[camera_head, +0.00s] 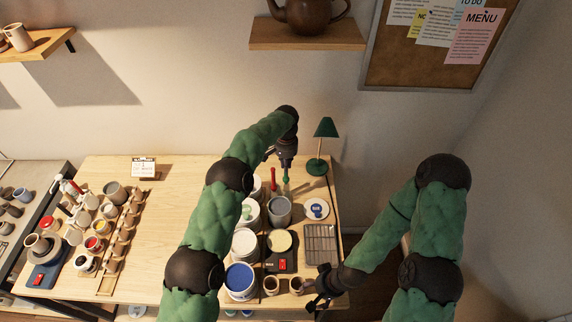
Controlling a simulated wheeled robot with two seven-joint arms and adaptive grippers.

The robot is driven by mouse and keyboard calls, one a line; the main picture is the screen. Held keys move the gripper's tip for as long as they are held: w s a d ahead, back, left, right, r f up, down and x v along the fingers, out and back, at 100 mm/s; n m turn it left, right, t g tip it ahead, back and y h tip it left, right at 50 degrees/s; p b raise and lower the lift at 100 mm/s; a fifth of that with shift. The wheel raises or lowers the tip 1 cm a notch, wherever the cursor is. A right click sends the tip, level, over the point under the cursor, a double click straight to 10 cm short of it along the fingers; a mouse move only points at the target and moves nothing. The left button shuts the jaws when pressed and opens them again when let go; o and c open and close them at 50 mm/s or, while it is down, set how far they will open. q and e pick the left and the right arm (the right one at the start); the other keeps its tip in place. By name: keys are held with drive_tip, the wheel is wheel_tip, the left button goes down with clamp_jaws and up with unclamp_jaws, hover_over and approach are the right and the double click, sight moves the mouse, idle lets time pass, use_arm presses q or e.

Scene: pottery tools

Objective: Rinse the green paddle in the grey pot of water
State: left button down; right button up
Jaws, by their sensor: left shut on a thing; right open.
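My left gripper (286,163) is shut on the green paddle (286,180), which hangs below it, pointing down. The paddle's lower end is just behind the grey pot (279,211) in the picture; I cannot tell whether it is over the pot's rim. The grey pot stands on the table, its inside showing grey-blue. My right gripper (318,292) is open and empty at the table's front right, beside small brown cups.
A red tool (273,180) stands left of the paddle. A green lamp (325,130) is behind right. The table's middle left (170,220) is clear.

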sight(286, 178)
use_arm(q)
drive_tip(key=shift+f+b, duration=1.3)
drive_tip(key=shift+f, duration=0.4)
use_arm(e)
drive_tip(key=shift+f, duration=1.4)
use_arm(q)
drive_tip(key=shift+s+f+b, duration=0.2)
drive_tip(key=shift+f+b, duration=0.1)
use_arm(e)
drive_tip(key=shift+s+f, duration=0.1)
drive_tip(key=shift+f, duration=0.2)
use_arm(q)
drive_tip(key=shift+w+d+f, duration=0.1)
drive_tip(key=shift+w+f, duration=0.2)
drive_tip(key=shift+f, duration=0.15)
use_arm(e)
drive_tip(key=shift+w+d+f, duration=0.1)
drive_tip(key=shift+w+f, duration=0.15)
use_arm(q)
drive_tip(key=shift+s+b, duration=0.1)
drive_tip(key=shift+b, duration=0.2)
use_arm(e)
drive_tip(key=shift+s, duration=0.15)
use_arm(q)
drive_tip(key=shift+f, duration=0.25)
use_arm(e)
drive_tip(key=shift+f, duration=0.15)
drive_tip(key=shift+s, duration=0.2)
